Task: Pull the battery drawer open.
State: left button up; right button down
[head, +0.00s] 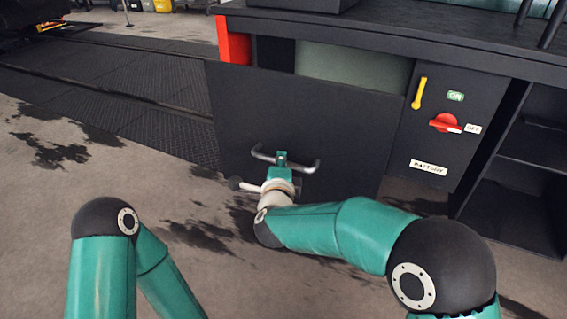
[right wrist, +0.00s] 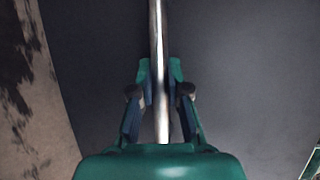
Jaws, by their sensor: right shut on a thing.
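The battery drawer (head: 330,110) is a large dark panel under the tram's deck, with a metal bar handle (head: 306,167) low on its front. The panel stands forward of the body, and a grey-green block (head: 353,72) shows behind its top edge. My right gripper (head: 281,158) is shut on the handle near its middle. In the right wrist view the handle bar (right wrist: 157,40) runs between the two fingers (right wrist: 160,75). My left arm shows at the lower left, but its gripper is not in view.
Right of the drawer is a panel with a yellow lever (head: 419,93), a red rotary switch (head: 445,123) with ON and OFF labels, and a BATTERY label (head: 428,167). Open black shelves (head: 530,150) stand further right. The stained floor (head: 60,220) at the left is clear.

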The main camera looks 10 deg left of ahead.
jog(key=shift+d+f, duration=0.1)
jog(key=shift+f, duration=0.25)
jog(key=c, duration=1.1)
grip_release()
jog(key=shift+c, duration=0.2)
jog(key=shift+r, duration=0.15)
jog(key=s+r, duration=0.2)
jog(key=s, duration=0.9)
jog(key=shift+s+d, duration=0.3)
jog(key=shift+d, duration=0.15)
